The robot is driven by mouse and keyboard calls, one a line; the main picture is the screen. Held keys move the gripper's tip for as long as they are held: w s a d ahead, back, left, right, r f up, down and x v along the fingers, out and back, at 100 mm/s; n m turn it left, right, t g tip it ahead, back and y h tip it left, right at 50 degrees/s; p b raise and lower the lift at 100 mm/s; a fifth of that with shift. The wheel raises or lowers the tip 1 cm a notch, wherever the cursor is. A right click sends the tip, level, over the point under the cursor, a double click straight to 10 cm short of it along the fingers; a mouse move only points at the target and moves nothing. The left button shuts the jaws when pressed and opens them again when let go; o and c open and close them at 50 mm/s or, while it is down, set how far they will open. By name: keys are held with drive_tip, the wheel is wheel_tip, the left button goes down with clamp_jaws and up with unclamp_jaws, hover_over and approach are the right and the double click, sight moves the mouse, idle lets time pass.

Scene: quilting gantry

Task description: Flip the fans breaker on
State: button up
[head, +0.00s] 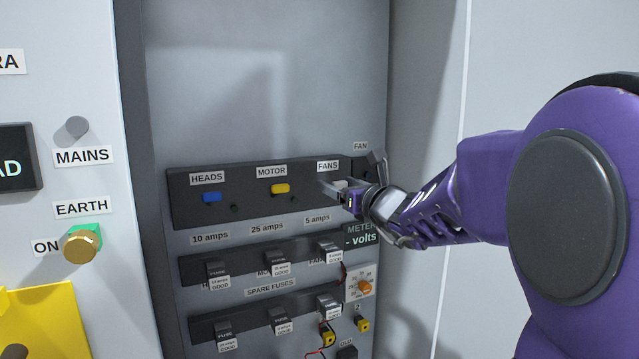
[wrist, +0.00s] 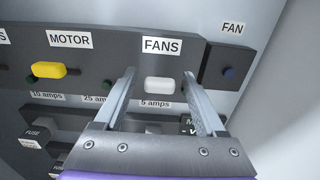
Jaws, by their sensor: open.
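The fans breaker is a small white toggle (wrist: 158,85) under the FANS label (wrist: 163,46); in the head view it is mostly hidden by my gripper, below its FANS label (head: 327,166). My gripper (wrist: 158,82) is open, with one finger on each side of the white toggle in the wrist view. Whether the fingers touch it I cannot tell. In the head view my gripper (head: 353,175) reaches in from the right to the right end of the dark breaker strip (head: 235,186).
A yellow MOTOR toggle (head: 281,188) and a blue HEADS toggle (head: 211,197) sit left on the strip. A dark box labelled FAN (wrist: 227,66) is close on the right. Fuse rows (head: 277,259) and a meter (head: 361,236) lie below. The cabinet's side wall (head: 420,110) is right.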

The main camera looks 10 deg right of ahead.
clamp_jaws()
drive_tip(key=r+p, duration=0.1)
drive_tip(key=p, duration=0.1)
drive_tip(key=shift+g+p, duration=0.3)
drive_tip(key=shift+g, duration=0.1)
drive_tip(key=shift+w+a+g+h+p, duration=0.15)
drive_tip(key=shift+g+h+p, duration=0.15)
drive_tip(key=shift+g+p, duration=0.35)
drive_tip(key=shift+f, duration=0.1)
unclamp_jaws()
